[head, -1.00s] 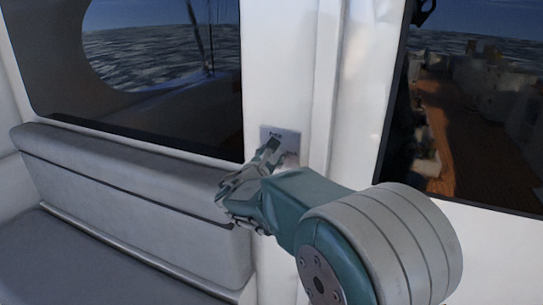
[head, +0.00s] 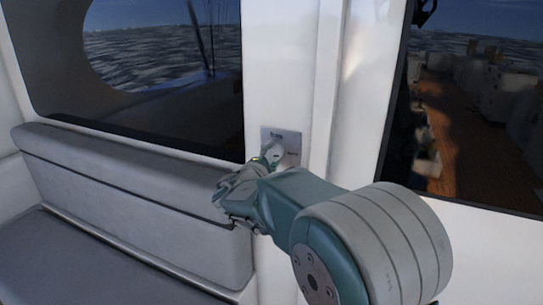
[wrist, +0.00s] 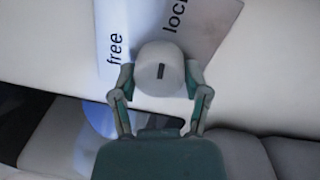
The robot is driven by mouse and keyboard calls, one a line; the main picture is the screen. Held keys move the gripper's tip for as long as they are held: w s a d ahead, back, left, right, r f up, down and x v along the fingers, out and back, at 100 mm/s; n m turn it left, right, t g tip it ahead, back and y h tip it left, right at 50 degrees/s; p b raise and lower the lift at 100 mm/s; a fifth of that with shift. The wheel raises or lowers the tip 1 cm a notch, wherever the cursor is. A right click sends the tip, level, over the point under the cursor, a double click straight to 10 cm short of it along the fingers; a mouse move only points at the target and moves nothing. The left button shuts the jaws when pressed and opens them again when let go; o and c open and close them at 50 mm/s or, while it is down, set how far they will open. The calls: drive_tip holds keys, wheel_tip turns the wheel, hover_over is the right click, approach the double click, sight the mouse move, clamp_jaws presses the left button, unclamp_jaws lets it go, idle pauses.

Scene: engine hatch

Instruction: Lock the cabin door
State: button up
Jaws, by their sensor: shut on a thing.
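In the wrist view the plate (wrist: 205,22) carries the word "free" left of the knob and "lock" at the upper right. My gripper (wrist: 160,76) is shut on the knob, one finger on each side.
A grey cushioned bench (head: 140,200) runs along the wall at the left. A dark window (head: 150,70) lies above it. A dark glass pane (head: 470,120) is right of the post. The space in front of the post is clear.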

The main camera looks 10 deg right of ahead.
drive_tip(key=shift+f+m, duration=0.1)
drive_tip(key=shift+m, duration=0.5)
drive_tip(key=o, duration=1.2)
drive_tip(key=shift+w, duration=0.1)
drive_tip(key=shift+c, duration=0.2)
drive_tip(key=v, duration=1.2)
